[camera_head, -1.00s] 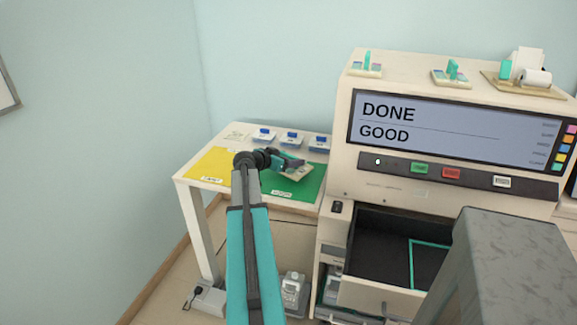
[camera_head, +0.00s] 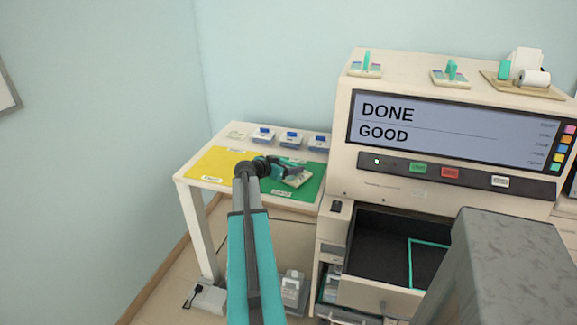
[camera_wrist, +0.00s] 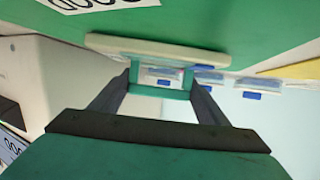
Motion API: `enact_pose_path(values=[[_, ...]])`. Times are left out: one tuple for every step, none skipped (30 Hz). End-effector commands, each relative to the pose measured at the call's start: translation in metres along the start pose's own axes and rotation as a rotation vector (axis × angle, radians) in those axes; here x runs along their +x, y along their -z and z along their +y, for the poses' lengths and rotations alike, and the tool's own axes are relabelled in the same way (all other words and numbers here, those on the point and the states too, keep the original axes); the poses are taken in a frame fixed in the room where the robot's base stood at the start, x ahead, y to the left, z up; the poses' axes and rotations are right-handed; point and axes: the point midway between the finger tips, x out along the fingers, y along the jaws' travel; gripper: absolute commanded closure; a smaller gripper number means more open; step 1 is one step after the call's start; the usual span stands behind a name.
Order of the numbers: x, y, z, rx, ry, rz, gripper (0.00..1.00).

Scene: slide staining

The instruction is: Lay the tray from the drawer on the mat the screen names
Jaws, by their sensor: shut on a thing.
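The screen (camera_head: 430,130) reads DONE and GOOD. My gripper (camera_head: 296,167) is shut on the teal handle of the cream tray (camera_head: 299,180), over the green mat (camera_head: 312,188). In the wrist view, my gripper (camera_wrist: 160,88) has its fingers on both sides of the handle, and the tray (camera_wrist: 120,45) is level with the green mat (camera_wrist: 220,20). I cannot tell whether the tray touches the mat. The yellow mat (camera_head: 208,164) is bare, left of the green one. The drawer (camera_head: 375,245) is open.
Several blue-and-white boxes (camera_head: 291,138) stand along the table's back edge. The machine (camera_head: 345,185) rises close to the right of the green mat. Two more small trays (camera_head: 365,70) and a paper roll (camera_head: 535,78) are on top of it.

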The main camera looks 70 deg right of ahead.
Motion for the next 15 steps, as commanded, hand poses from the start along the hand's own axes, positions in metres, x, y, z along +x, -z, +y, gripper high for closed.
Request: enact_pose_path(values=[[-0.0002,0.0005,-0.0002,0.0,0.0,0.001,0.58],[-0.0003,0.0005,-0.0002,0.0,0.0,0.001,0.58],[-0.0002,0.0004,-0.0002,0.0,0.0,0.001,0.58],[-0.0001,0.0,-0.0002,0.0,0.0,0.001,0.58],[0.0001,-0.0005,-0.0003,0.0,0.0,0.001,0.58],[0.0003,-0.0012,-0.0003,0.0,0.0,0.001,0.58],[0.0005,-0.0015,-0.0003,0.0,0.0,0.001,0.58],[0.0005,-0.0018,-0.0003,0.0,0.001,0.001,0.58],[0.0006,-0.0021,-0.0004,0.0,0.0,0.001,0.58],[0.0008,-0.0024,-0.0004,0.0,0.0,0.001,0.58],[0.0009,-0.0027,-0.0004,0.0,0.0,0.001,0.58],[0.0007,-0.0025,-0.0004,0.0,0.0,0.0,0.28],[0.0005,-0.0022,-0.0004,0.0,0.0,0.0,0.23],[0.0005,-0.0022,-0.0004,0.0,0.0,0.0,0.18],[0.0005,-0.0022,-0.0004,0.0,0.0,0.0,0.13]])
